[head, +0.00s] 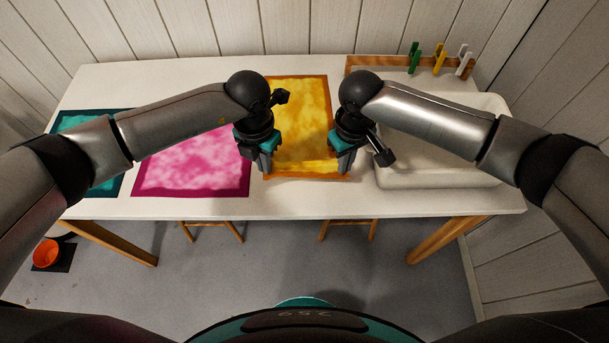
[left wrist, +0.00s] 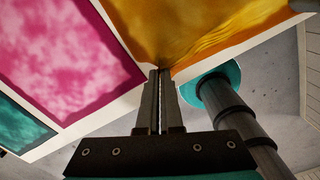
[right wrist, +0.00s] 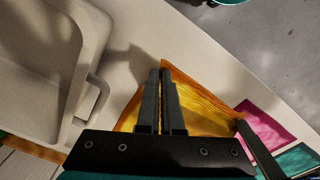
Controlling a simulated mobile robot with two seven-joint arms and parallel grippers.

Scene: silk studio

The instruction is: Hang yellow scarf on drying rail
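The yellow scarf (head: 303,115), with an orange border, lies on the white table between my two arms. Its near edge looks slightly raised and creased. My left gripper (head: 266,168) is at its near left corner, and the fingers close on that corner in the left wrist view (left wrist: 158,72). My right gripper (head: 340,168) is at its near right corner, and the fingers close on it in the right wrist view (right wrist: 160,72). The fingers hide the corners themselves. I cannot make out a drying rail in these views.
A pink scarf (head: 195,165) and a teal scarf (head: 103,182) lie to the left on the table (head: 315,202). A white sink (head: 440,179) is at the right. Behind it stands a wooden strip (head: 375,64) with coloured clothespins. Stools stand under the table; an orange pot (head: 46,254) is on the floor.

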